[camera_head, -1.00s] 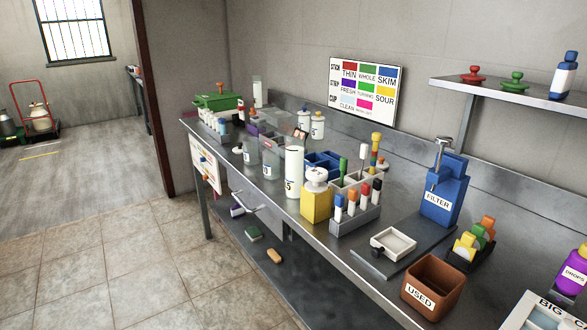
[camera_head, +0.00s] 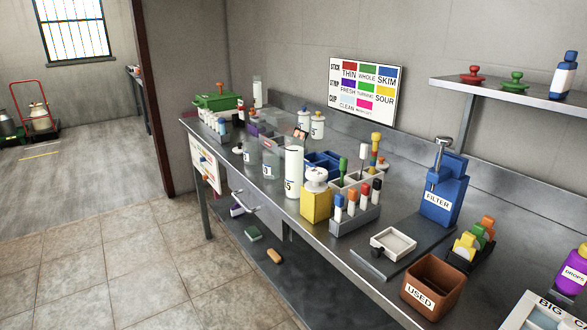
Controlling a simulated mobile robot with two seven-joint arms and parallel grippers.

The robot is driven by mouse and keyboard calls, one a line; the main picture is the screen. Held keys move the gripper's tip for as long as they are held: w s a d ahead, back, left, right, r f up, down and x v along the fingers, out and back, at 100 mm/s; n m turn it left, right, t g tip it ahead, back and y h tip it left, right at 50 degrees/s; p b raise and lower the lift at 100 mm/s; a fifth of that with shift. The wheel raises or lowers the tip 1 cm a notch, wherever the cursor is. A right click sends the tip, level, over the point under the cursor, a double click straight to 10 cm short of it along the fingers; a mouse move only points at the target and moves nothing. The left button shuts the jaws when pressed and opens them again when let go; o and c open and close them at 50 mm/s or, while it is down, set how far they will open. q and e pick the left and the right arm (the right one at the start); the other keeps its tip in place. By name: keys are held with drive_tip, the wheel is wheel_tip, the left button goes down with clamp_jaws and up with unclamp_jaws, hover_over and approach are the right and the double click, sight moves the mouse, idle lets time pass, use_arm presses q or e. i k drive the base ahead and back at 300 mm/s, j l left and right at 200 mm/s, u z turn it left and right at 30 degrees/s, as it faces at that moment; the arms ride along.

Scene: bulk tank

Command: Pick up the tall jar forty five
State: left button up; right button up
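A tall white cylindrical jar (camera_head: 293,173) stands upright on the metal bench, near its front edge. Its dark label is partly turned away; I can read a 5, but the rest of the number is unclear. A yellow block with a white-topped jar (camera_head: 316,194) stands just right of it. Clear containers (camera_head: 271,158) stand just left of it. Neither of my grippers is in view.
The metal bench (camera_head: 350,258) also holds a rack of coloured sticks (camera_head: 355,208), a blue FILTER device (camera_head: 443,195), a white tray (camera_head: 393,243) and a brown USED bin (camera_head: 432,287). The tiled floor (camera_head: 130,250) at left is clear.

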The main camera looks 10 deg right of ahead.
sight(295, 141)
drive_tip(key=i+j+z, duration=0.1)
drive_tip(key=z, duration=0.3)
drive_tip(key=i+j+z, duration=0.15)
drive_tip(key=z, duration=0.2)
drive_tip(key=j+z, duration=0.2)
drive_tip(key=z, duration=0.2)
drive_tip(key=i+j+z, duration=0.2)
drive_tip(key=j, duration=0.25)
drive_tip(key=j+z, duration=0.2)
drive_tip(key=j, duration=0.2)
drive_tip(key=i+j+z, duration=0.1)
drive_tip(key=j, duration=0.35)
drive_tip(key=i+j, duration=0.1)
drive_tip(key=j, duration=0.4)
drive_tip(key=z, duration=0.05)
